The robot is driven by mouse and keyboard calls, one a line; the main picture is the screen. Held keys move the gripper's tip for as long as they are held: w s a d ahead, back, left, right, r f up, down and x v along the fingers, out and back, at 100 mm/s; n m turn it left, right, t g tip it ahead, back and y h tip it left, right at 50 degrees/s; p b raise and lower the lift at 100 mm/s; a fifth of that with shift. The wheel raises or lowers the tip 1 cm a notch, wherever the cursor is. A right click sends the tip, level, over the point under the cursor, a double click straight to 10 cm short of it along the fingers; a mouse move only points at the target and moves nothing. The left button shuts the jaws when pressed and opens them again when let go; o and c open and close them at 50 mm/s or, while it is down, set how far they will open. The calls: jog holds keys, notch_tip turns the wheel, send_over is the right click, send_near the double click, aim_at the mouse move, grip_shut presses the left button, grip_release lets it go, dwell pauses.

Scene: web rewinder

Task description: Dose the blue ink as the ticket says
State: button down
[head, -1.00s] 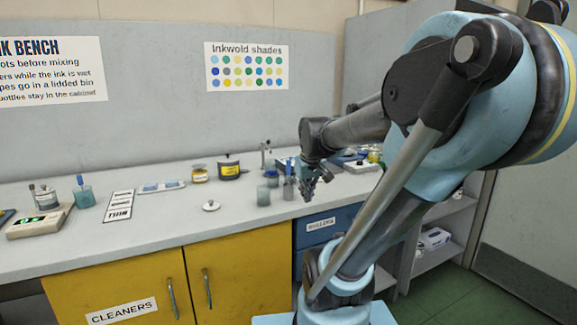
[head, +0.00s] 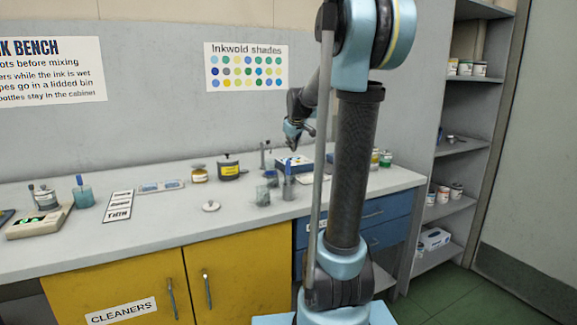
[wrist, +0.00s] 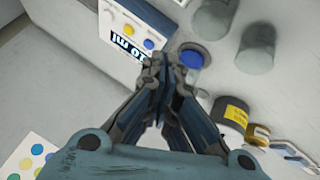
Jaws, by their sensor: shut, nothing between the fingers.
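A white-topped blue dispenser box (head: 294,162) stands at the back of the bench. In the wrist view, its panel (wrist: 124,19) shows a yellow button (wrist: 127,29), a blue button (wrist: 148,44) and a display (wrist: 124,45) partly hidden by my fingers; the readable part ends in "0 ml". My gripper (head: 293,143) is above the box in the head view. In the wrist view, my gripper (wrist: 160,62) is shut and empty, with its tips just beside the display and blue button; contact cannot be told. A round blue-topped item (wrist: 192,57) is right of the tips. No dosing ticket is legible.
Grey cups (head: 263,195) (wrist: 257,48) stand near the box. A dark pot with a yellow label (head: 229,168), a yellow jar (head: 199,174) and a loose lid (head: 211,206) are to the left.

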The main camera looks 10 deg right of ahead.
jog(key=w+r+n+t, duration=0.1)
jog(key=w+n, duration=0.1)
jog(key=w, duration=1.1)
jog(key=shift+a+r+t, duration=0.15)
jog(key=shift+r+t, duration=0.1)
jog(key=shift+t, duration=0.05)
jog(key=shift+f, duration=0.15)
jog(key=shift+f, duration=4.3)
jog(key=shift+s+f, duration=0.1)
jog(key=shift+f, duration=0.6)
jog(key=shift+r, duration=0.8)
jog(key=shift+r, duration=0.15)
jog(key=shift+r, duration=2.35)
